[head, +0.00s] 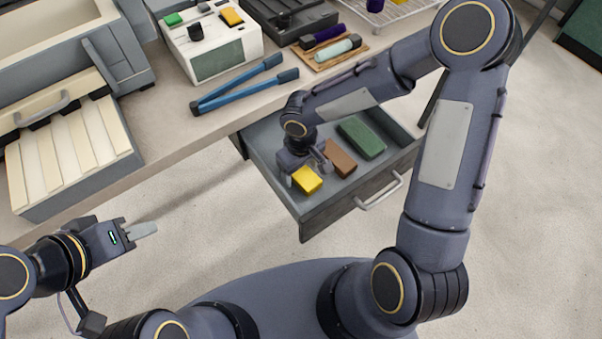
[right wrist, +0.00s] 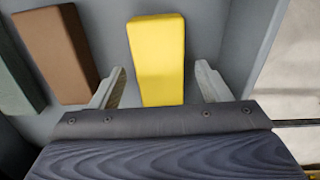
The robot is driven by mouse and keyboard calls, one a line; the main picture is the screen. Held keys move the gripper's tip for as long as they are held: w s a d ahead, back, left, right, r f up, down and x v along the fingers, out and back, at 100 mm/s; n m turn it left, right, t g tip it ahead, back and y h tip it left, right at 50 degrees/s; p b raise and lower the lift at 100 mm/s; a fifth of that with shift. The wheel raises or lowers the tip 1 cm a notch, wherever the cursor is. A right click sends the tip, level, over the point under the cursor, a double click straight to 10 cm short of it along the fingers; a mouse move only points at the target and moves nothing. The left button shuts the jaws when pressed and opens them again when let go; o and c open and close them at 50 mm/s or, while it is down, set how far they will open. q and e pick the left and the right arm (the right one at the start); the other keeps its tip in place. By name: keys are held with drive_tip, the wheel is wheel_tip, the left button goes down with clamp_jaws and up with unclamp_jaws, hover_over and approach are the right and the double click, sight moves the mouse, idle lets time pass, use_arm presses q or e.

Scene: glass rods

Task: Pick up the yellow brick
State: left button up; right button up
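The yellow brick (head: 307,180) lies in an open grey drawer (head: 284,195), near its left front corner. In the right wrist view the yellow brick (right wrist: 157,58) stands between the two fingers of my right gripper (right wrist: 160,88), with a gap on each side. The right gripper (head: 306,163) reaches down into the drawer, and its fingers are partly hidden in the head view. My left gripper (head: 143,229) is away at the lower left, over the floor; its fingers look close together, and nothing shows in them.
In the drawer, a brown brick (head: 340,158) and a green block (head: 362,138) lie right of the yellow brick. The drawer's front has a handle (head: 379,192). Blue tongs (head: 240,88) lie on the counter (head: 165,125) above.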

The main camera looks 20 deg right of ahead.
drive_tip(key=c, duration=1.1)
